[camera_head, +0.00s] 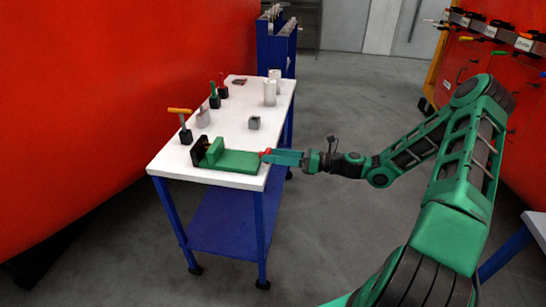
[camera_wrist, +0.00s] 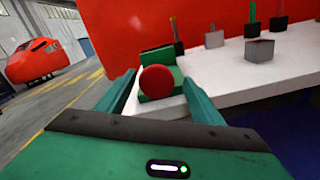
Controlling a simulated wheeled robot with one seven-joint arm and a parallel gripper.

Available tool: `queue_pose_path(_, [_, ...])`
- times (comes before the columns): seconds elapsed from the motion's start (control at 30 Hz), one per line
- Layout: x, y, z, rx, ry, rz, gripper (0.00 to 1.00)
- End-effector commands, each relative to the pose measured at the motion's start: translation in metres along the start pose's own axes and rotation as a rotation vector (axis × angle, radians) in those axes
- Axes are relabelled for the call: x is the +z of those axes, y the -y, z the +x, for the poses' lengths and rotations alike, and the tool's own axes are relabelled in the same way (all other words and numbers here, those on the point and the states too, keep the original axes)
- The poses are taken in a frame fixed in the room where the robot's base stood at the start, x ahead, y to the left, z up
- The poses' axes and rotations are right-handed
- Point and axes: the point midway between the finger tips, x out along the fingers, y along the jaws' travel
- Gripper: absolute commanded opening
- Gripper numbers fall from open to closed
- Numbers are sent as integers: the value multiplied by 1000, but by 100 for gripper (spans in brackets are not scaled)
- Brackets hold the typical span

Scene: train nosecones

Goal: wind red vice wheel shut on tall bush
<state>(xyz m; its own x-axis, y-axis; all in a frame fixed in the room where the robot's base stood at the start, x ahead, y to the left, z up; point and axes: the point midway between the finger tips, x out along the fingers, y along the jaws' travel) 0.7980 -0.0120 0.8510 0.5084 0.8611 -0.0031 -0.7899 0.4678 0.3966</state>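The green vice (camera_head: 235,160) lies on the white table near its front edge; its jaws are at the left end. Its red wheel (camera_head: 266,154) is at the right end, by my gripper (camera_head: 270,156). In the wrist view, the round red wheel (camera_wrist: 156,80) faces me between my two spread fingers (camera_wrist: 160,78). It sits closer to the left finger, with a gap on the right.
A grey block (camera_head: 254,123) stands behind the vice. Tools with orange (camera_head: 180,111) and green (camera_head: 212,88) handles stand in black holders along the left. White cylinders (camera_head: 269,93) stand at the far right of the white table (camera_head: 235,103).

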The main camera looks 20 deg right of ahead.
Motion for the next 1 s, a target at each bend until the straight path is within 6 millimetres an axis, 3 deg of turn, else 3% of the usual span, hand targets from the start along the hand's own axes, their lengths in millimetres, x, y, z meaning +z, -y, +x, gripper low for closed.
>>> queue_pose_path(0.27, [0,-1,-6,3,-1,1,61])
queue_pose_path(0.73, [0,1,-86,-1,0,1,61])
queue_pose_path(1.0, [-1,1,-106,0,-1,2,61])
